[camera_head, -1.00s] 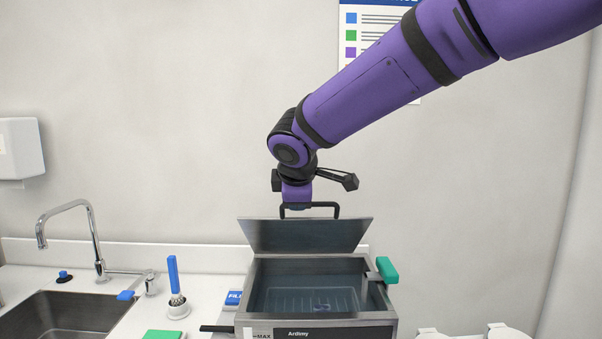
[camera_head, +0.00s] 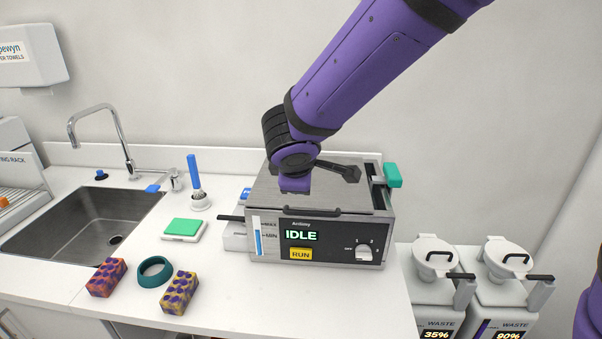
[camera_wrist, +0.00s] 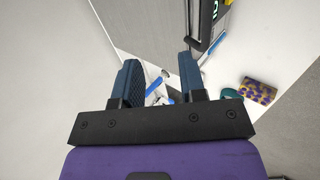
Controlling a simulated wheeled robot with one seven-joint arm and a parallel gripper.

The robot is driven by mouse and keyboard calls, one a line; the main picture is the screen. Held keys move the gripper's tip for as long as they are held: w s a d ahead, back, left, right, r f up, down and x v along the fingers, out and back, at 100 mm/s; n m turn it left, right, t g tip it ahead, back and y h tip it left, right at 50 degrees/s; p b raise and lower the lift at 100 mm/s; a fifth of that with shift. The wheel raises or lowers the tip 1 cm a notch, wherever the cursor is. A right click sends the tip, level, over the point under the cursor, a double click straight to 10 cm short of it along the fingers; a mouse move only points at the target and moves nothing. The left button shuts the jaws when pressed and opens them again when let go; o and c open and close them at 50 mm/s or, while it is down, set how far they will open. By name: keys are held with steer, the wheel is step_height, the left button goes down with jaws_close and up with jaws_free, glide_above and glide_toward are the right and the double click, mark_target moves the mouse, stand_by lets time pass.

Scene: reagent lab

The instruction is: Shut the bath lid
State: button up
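The bath (camera_head: 320,240) is a grey metal box on the white bench. Its front panel reads IDLE above a yellow RUN button. The grey lid (camera_head: 345,195) lies down over the bath's top and looks flat. Its dark handle (camera_head: 312,211) is at the front edge. My gripper (camera_wrist: 158,68) shows in the wrist view with its two dark blue fingers apart and nothing between them. In the head view my purple wrist is over the lid, behind the handle. The fingertips are hidden there, so I cannot tell whether they touch the lid.
A green block (camera_head: 392,175) sits at the bath's right rear. Left are a white pad with green top (camera_head: 183,228), a brush (camera_head: 195,178) and a sink (camera_head: 90,225). Patterned blocks (camera_head: 180,293) and a teal ring (camera_head: 154,271) lie in front. Waste bins (camera_head: 435,285) stand right.

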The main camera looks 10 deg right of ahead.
steer(key=v, duration=1.1)
